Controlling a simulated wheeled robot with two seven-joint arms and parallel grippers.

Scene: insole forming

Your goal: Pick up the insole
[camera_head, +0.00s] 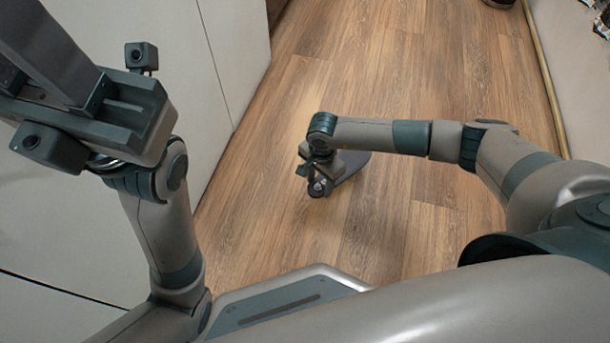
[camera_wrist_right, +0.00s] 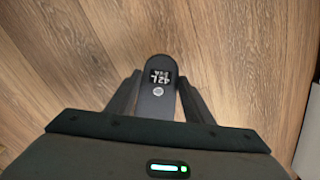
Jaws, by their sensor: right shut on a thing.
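The insole (camera_wrist_right: 158,104) is dark grey with a rounded end and a black label with white marks that look like "42L". In the right wrist view it lies between the two fingers of my right gripper (camera_wrist_right: 160,80), which is shut on it. In the head view the insole (camera_head: 354,164) shows partly behind my right wrist, low over the wood floor; I cannot tell whether it touches the floor. My right gripper (camera_head: 318,184) points down there. My left gripper (camera_head: 50,62) is raised at the upper left, its fingers cut off by the frame edge.
The wood-plank floor (camera_head: 410,80) is largely clear around the right gripper. White panels (camera_head: 190,75) stand along the left. A pale wall with a brass-coloured edge strip (camera_head: 545,80) runs along the right. A dark object (camera_head: 498,3) sits at the top edge.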

